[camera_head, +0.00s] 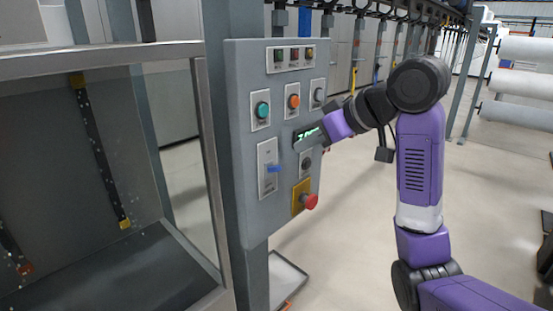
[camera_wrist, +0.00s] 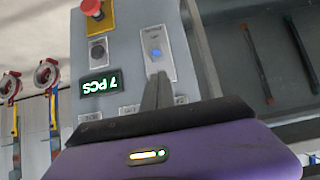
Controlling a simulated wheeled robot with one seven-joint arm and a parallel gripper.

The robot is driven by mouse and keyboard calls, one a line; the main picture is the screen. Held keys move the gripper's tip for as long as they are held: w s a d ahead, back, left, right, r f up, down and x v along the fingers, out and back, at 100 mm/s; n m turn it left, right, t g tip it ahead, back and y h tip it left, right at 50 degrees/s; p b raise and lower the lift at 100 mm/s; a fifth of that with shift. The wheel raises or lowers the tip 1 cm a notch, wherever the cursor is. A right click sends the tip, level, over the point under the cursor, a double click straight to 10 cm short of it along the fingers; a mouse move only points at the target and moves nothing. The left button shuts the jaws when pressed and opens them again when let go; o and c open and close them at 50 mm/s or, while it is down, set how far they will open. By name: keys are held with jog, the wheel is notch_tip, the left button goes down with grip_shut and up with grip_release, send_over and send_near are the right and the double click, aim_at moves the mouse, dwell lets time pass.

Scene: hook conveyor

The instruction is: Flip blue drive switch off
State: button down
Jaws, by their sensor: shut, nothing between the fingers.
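The blue drive switch (camera_head: 273,168) is a small blue lever on a light upright plate (camera_head: 266,182), low on the left of the grey control panel. It sticks out from the plate; I cannot tell surely whether it is up or down. In the wrist view the blue lever (camera_wrist: 156,53) shows end-on, just beyond my fingertips. My gripper (camera_wrist: 160,76) is shut and empty, its dark fingers pointing at the switch plate. A gap seems to remain between fingertips and lever, but contact is hard to judge.
The grey panel (camera_head: 240,140) also carries a green button (camera_head: 262,109), an orange button (camera_head: 293,101), a lit display reading 7 PCS (camera_wrist: 100,84), a black knob (camera_wrist: 98,52) and a red emergency stop (camera_head: 310,201). A metal-framed enclosure (camera_head: 208,160) stands left; open floor lies right.

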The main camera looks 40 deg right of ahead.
aim_at(274, 169)
jog(key=x, duration=1)
jog(key=shift+p, duration=0.3)
jog(key=shift+s+f+t+b, duration=0.1)
jog(key=shift+f+t+b, duration=0.2)
jog(key=shift+b, duration=0.3)
jog(key=shift+r+t, duration=0.1)
jog(key=shift+t, duration=0.2)
jog(key=shift+d+b, duration=0.1)
jog(key=shift+b, duration=0.2)
jog(key=shift+s+t+b, duration=0.25)
jog(key=shift+t+b, duration=0.65)
